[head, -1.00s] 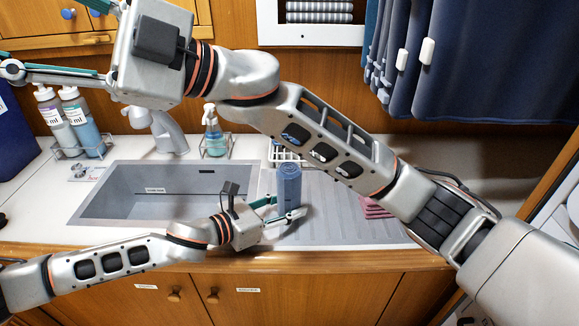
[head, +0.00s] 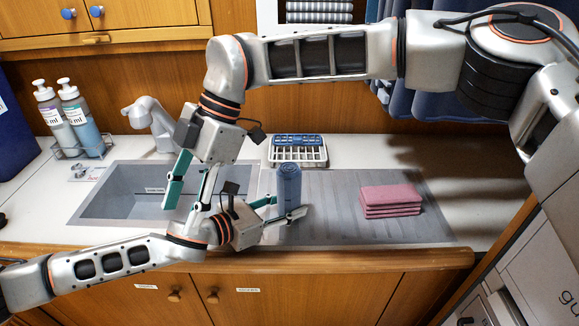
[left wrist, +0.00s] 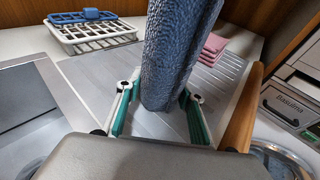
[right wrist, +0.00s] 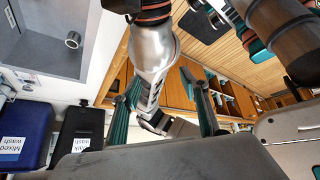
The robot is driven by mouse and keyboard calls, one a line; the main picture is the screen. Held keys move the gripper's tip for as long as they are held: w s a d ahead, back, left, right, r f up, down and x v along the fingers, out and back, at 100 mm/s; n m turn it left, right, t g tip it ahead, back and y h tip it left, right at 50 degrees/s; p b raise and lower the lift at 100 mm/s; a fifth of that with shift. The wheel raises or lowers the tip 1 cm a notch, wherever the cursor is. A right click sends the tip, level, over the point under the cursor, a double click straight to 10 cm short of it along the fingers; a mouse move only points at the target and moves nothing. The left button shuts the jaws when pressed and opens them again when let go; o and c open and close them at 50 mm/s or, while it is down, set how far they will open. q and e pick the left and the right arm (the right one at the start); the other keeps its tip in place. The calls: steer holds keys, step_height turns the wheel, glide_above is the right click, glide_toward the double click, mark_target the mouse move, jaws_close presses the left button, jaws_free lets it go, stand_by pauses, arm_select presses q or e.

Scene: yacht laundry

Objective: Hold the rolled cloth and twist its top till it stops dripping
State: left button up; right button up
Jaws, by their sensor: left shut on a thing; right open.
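The rolled blue cloth (head: 289,186) stands upright on the grey ribbed drainboard (head: 340,225), right of the sink. My left gripper (head: 288,207) is shut around its lower part from the side. In the left wrist view the cloth (left wrist: 168,50) rises between the fingers (left wrist: 160,108). Its top end is free in the head view. No drips can be made out. My right gripper (head: 183,206) is open and empty, fingers pointing down over the sink, left of the cloth. In the right wrist view its fingers (right wrist: 165,95) are apart, with my left arm beyond them.
The sink (head: 115,212) lies left. Folded pink cloths (head: 391,198) lie on the drainboard at right. A white rack with a blue top (head: 299,150) stands behind the rolled cloth. Two pump bottles (head: 80,125) and the tap (head: 150,118) stand at the back left.

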steer(key=w+d+r+m+t+h, duration=0.1)
steer(key=w+d+m+t+h, duration=0.25)
steer(key=w+d, duration=0.5)
step_height(320, 180, up, 5)
steer(key=m+h, duration=0.2)
steer(key=m, duration=0.2)
glide_above(289, 168)
steer(key=shift+t+y, duration=0.25)
steer(key=shift+t, duration=0.2)
steer(key=shift+f, duration=4)
steer(key=c, duration=0.6)
steer(key=shift+n, duration=1.75)
